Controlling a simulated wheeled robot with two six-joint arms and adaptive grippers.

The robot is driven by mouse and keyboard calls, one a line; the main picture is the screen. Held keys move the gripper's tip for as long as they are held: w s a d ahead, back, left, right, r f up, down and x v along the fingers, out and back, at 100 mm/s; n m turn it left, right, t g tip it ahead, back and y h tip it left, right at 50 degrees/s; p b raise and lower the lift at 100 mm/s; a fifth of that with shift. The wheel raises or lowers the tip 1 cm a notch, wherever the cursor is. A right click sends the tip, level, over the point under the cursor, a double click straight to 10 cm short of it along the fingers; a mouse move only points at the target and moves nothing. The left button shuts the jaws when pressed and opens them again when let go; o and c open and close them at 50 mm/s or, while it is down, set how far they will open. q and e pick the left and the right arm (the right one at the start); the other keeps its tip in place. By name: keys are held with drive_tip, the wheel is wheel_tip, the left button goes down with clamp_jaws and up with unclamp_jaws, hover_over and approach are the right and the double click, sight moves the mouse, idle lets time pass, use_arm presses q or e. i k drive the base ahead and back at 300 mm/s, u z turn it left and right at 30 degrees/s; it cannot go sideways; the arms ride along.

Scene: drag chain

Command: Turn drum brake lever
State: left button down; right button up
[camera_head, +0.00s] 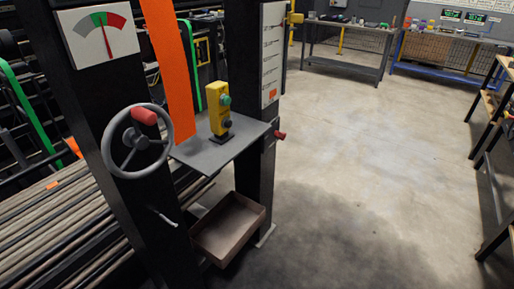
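Neither of my grippers shows in the head view. A grey handwheel (108,152) with a red knob (144,116) is mounted on the near black post. A short pale lever-like part (164,217) sticks out lower on the same post. A small red-tipped handle (280,135) sticks out from the right side of the far post. I cannot tell for sure which of these is the drum brake lever. A gauge (101,35) with green and red zones is at the top of the near post; its needle points nearly straight up.
A grey shelf (205,157) between the posts carries a yellow control box (214,101) with buttons. A brown open tray (222,250) sits low between the posts. Open concrete floor (370,140) lies right; workbenches (340,47) stand behind.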

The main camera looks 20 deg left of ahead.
sight(282, 136)
drive_tip(key=u, duration=0.2)
drive_tip(key=i, duration=1.35)
drive_tip(key=z, duration=0.7)
